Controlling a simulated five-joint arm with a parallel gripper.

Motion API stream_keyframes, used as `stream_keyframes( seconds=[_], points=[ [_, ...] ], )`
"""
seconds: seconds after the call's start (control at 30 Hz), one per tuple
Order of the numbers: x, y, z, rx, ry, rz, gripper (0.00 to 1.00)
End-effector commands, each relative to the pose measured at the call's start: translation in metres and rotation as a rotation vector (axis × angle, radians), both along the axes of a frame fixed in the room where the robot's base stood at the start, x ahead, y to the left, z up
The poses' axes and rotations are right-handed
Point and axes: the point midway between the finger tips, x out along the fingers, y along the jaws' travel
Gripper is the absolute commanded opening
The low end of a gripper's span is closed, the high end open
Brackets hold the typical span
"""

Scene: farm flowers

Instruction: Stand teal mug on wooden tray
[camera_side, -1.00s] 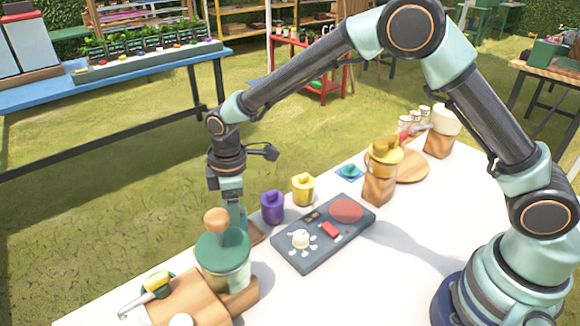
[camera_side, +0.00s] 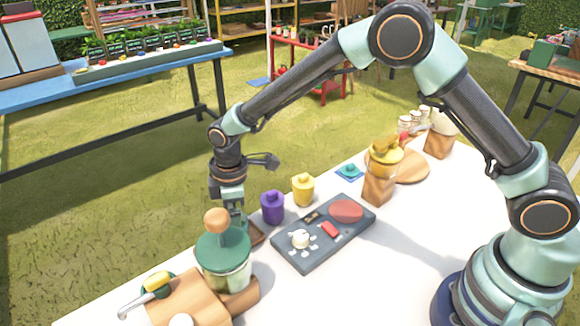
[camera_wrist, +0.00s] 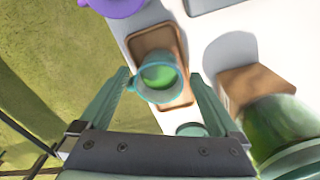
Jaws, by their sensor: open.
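The teal mug (camera_wrist: 158,78) shows in the wrist view with its open rim and green inside facing the camera. It appears over the near part of the wooden tray (camera_wrist: 146,42); whether its base rests flat there I cannot tell. My gripper (camera_wrist: 160,74) is open, with one finger on each side of the mug. In the side view my gripper (camera_side: 239,212) is low at the tray (camera_side: 257,234). There the green-lidded jar hides the mug, the fingertips and much of the tray.
The green-lidded jar (camera_side: 223,250) stands close in front of the tray, by a wooden board (camera_side: 190,292). A purple jar (camera_side: 272,207) and yellow jar (camera_side: 303,190) stand behind. A grey control panel (camera_side: 297,255) lies to the right. The white table's right front is clear.

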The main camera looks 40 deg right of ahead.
Motion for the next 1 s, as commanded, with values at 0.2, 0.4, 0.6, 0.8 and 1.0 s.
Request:
stream_keyframes(
  seconds=[0.2,0.4,0.6,0.8,1.0],
  points=[
    [0.0,-0.001,0.032,0.002,-0.005,0.0,0.98],
    [-0.001,-0.003,0.074,0.003,-0.006,0.0,0.98],
    [-0.003,-0.004,0.106,0.001,-0.003,0.0,0.98],
    [-0.004,-0.007,0.122,0.002,-0.005,-0.008,0.98],
    [-0.012,-0.039,0.155,0.029,-0.052,-0.141,0.98]
  ],
)
